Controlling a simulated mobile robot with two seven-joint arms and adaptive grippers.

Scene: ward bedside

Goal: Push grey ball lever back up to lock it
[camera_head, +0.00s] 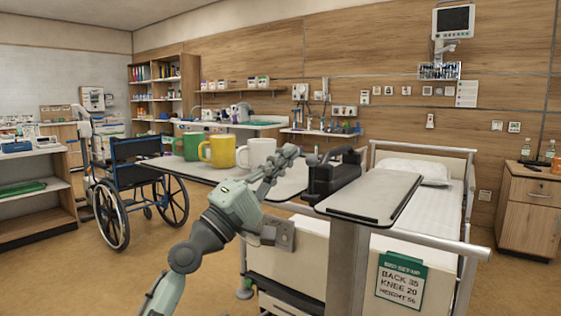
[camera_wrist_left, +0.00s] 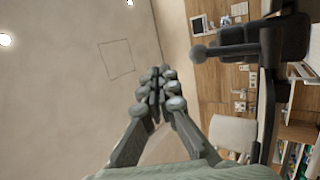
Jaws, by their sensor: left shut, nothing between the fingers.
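The grey ball lever (camera_wrist_left: 200,53) shows in the left wrist view, as a round grey knob on a dark arm extending from a black housing (camera_wrist_left: 285,38). In the head view a black mechanism (camera_head: 322,181) sits between the two grey table panels; I cannot clearly pick out the ball there. My left gripper (camera_head: 287,158) is just left of this mechanism, above the table, with its fingers shut and empty. In the left wrist view the fingertips (camera_wrist_left: 158,78) are together, apart from the ball in the picture. My right gripper is not in view.
A green mug (camera_head: 190,146), a yellow mug (camera_head: 219,151) and a white mug (camera_head: 258,152) stand on the left table panel (camera_head: 200,174), close to my gripper. The right panel (camera_head: 375,195) is bare. The bed (camera_head: 425,215) is behind; a wheelchair (camera_head: 135,180) stands left.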

